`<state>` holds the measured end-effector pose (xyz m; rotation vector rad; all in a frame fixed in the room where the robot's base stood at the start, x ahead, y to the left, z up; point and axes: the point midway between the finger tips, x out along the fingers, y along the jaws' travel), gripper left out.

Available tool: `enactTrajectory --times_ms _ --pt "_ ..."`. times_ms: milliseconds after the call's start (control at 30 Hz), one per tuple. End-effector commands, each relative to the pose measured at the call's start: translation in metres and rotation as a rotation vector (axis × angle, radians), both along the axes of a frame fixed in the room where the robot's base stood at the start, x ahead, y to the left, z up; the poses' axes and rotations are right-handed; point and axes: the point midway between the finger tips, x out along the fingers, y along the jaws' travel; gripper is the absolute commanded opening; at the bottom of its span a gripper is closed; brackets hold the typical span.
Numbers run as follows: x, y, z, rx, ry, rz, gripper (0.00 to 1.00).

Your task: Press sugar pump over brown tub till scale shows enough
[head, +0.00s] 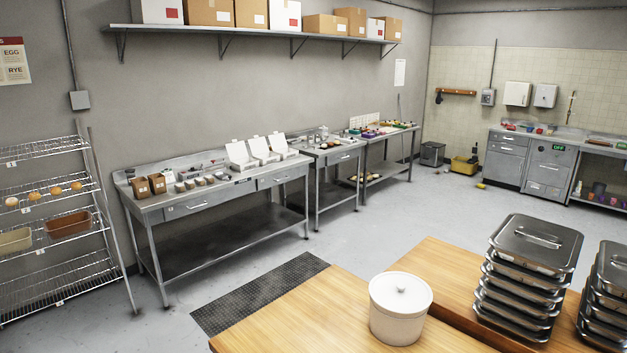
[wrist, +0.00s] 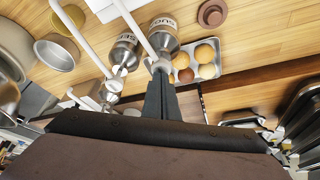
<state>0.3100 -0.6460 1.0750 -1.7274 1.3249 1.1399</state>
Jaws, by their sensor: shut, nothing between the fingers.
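In the wrist view, a metal pump bottle with a label starting "SUG" (wrist: 164,32) stands on the wooden table, with a long white spout. My gripper (wrist: 160,72) is shut and empty, its fingertips overlapping the top of this pump; I cannot tell whether they touch it. A second pump bottle, labelled "SEE" (wrist: 123,54), stands to its left. A small brown round thing (wrist: 212,13) is at the top; I cannot tell whether it is the brown tub. A scale with a readable display does not show. The head view shows neither my gripper nor the pumps.
A tray of rolls (wrist: 206,58) lies right of the sugar pump. A metal bowl (wrist: 56,54) is at the left, and dark stacked pans stand at the right. The head view shows a white lidded crock (head: 399,312) and stacked steel pans (head: 524,285) on wooden tables.

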Motion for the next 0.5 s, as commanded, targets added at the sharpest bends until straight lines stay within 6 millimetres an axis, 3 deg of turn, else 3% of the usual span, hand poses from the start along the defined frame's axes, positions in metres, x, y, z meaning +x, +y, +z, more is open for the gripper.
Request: enactTrajectory --times_ms 233,500 --pt "-0.0008 0.0018 -0.0122 0.007 0.003 0.0 0.0" --pt "-0.0011 0.0025 -0.01 0.01 0.004 0.0 0.0"
